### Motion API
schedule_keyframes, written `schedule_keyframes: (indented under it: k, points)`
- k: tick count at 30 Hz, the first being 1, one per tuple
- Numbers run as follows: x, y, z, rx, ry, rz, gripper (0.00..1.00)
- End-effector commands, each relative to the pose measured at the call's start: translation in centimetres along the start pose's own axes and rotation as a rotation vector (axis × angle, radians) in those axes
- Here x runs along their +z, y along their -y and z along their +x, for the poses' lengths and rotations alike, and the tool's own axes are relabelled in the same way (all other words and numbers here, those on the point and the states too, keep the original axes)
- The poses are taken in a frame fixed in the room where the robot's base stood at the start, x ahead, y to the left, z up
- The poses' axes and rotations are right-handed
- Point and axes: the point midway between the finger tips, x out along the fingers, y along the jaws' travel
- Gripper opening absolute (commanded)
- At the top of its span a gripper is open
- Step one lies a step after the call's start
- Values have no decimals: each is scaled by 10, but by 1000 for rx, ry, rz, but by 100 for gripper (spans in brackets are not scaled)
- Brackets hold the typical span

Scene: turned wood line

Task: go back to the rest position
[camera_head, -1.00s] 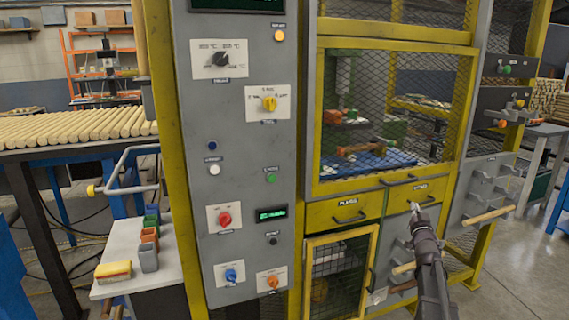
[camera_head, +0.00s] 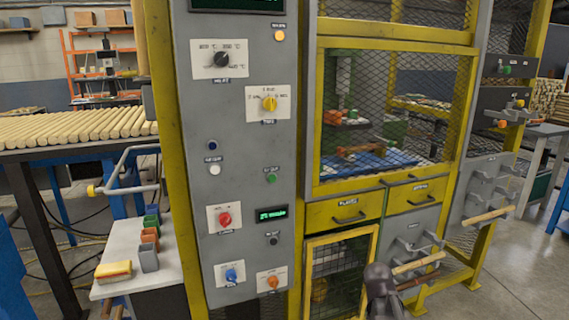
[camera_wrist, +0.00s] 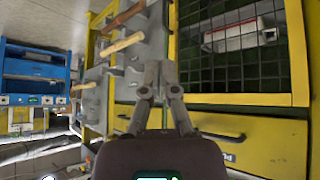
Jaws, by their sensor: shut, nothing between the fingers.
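My gripper (camera_wrist: 157,75) shows in the wrist view with its fingers together and nothing between them. It points toward the grey rack panel beside the yellow mesh door. In the head view only a dark part of my arm shows at the bottom, in front of the lower rack, and the fingertips cannot be made out there. The yellow-framed machine (camera_head: 311,120) stands ahead, with its grey control panel (camera_head: 240,150) on the left.
Two yellow drawers (camera_head: 345,211) (camera_head: 413,195) look closed. Wooden-handled tools (camera_head: 418,264) hang on the lower rack near my arm. A side table (camera_head: 135,250) holds small bins and a sponge-like block. Open floor (camera_head: 510,270) lies at the right.

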Motion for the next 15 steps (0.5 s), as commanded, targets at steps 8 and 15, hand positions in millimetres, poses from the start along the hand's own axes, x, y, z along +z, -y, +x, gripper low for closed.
schedule_keyframes:
  k: [8,15]
  points:
    - [97,31,-40,-64,338,-151,0]
    - [143,45,-68,-117,515,-244,0]
